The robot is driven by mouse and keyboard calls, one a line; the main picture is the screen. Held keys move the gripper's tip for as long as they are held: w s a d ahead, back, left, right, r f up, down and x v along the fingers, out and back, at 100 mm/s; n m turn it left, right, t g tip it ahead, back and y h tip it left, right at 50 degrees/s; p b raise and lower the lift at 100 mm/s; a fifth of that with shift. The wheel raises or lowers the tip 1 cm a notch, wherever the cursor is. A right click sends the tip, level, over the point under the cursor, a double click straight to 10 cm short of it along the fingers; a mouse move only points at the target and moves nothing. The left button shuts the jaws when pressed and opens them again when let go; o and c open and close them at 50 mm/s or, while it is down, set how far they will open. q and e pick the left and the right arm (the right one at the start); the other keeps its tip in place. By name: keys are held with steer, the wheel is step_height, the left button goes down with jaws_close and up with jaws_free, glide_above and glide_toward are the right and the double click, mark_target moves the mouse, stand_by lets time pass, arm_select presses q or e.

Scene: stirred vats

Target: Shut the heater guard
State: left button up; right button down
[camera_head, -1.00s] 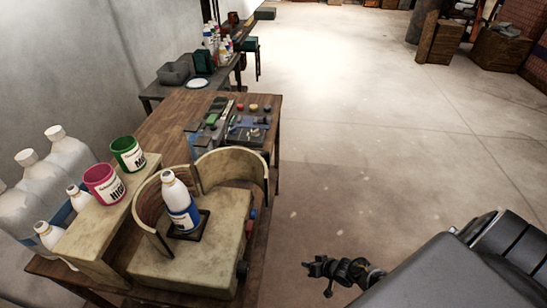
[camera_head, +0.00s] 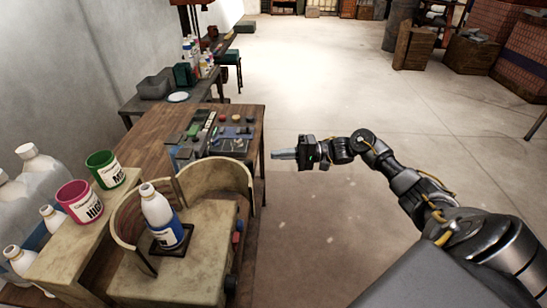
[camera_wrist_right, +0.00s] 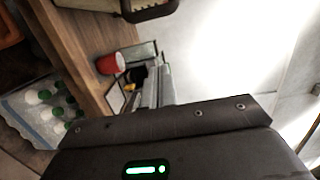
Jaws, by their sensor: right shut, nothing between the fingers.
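The heater guard is a pair of curved beige walls on the heater block (camera_head: 200,270). One wall (camera_head: 124,222) curves behind and left of a white bottle with a blue label (camera_head: 158,212). The other wall (camera_head: 225,172) is swung out to the right, leaving the bottle's front side uncovered. The bottle stands upright on a dark square plate. My right gripper (camera_head: 276,155) is shut and empty, apart from the guard, to the right of the swung-out wall. Its fingers also show in the right wrist view (camera_wrist_right: 154,88). My left gripper is not in view.
A pink pot (camera_head: 80,202) and a green pot (camera_head: 105,169) stand on a ledge left of the guard. Large white bottles (camera_head: 40,170) are behind them. Small parts lie on the wooden table (camera_head: 145,148) beyond. The floor right of the table is clear.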

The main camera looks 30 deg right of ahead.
steer(key=p+x, duration=0.3)
steer(key=x, duration=0.6)
steer(key=s+p, duration=0.2)
steer(key=s, duration=0.2)
steer(key=shift+s+a, duration=0.1)
steer(key=shift+s, duration=0.05)
steer(key=shift+a, duration=0.15)
